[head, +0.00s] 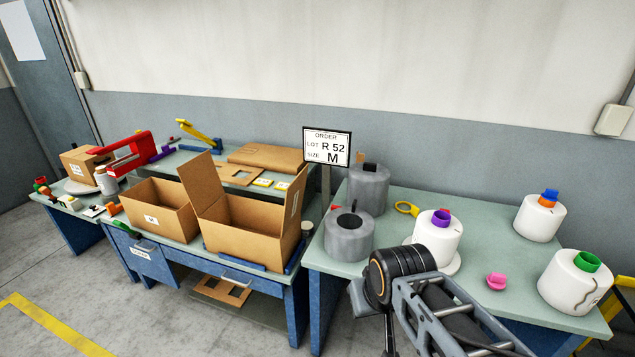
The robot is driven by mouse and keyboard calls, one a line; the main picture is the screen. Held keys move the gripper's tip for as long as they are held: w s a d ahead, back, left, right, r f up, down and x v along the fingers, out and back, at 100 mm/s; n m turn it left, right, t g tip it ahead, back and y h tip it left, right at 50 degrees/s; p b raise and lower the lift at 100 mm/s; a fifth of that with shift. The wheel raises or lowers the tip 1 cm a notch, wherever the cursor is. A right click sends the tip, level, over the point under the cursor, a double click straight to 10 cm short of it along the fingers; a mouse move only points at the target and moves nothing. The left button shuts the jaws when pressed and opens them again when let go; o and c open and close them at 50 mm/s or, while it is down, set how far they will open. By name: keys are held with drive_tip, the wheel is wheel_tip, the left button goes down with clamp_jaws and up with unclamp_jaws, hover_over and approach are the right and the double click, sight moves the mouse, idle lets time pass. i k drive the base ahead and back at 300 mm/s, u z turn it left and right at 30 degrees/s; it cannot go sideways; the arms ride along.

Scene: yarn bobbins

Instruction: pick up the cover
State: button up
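No thing in the head view is plainly marked as the cover, and I cannot tell which one it is. Two grey cylinders stand at the left of the right table: a nearer one (349,243) with a dark hole in its top, and one behind it (368,192) with a dark top. A flat brown cardboard piece (266,157) lies on the back of the middle table. My arm shows at the bottom, in front of the right table, with a black joint. I see no fingertips of my gripper.
White bobbins with purple (437,237), blue (540,217) and green (573,281) cores stand on the right table (490,230), with a pink piece (496,281) and yellow ring (407,208). Open boxes (160,209) (250,225) and an order sign (327,146) stand to the left.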

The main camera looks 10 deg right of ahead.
sight(368, 183)
drive_tip(key=u, duration=0.25)
drive_tip(key=i, duration=1.5)
drive_tip(key=z, duration=0.85)
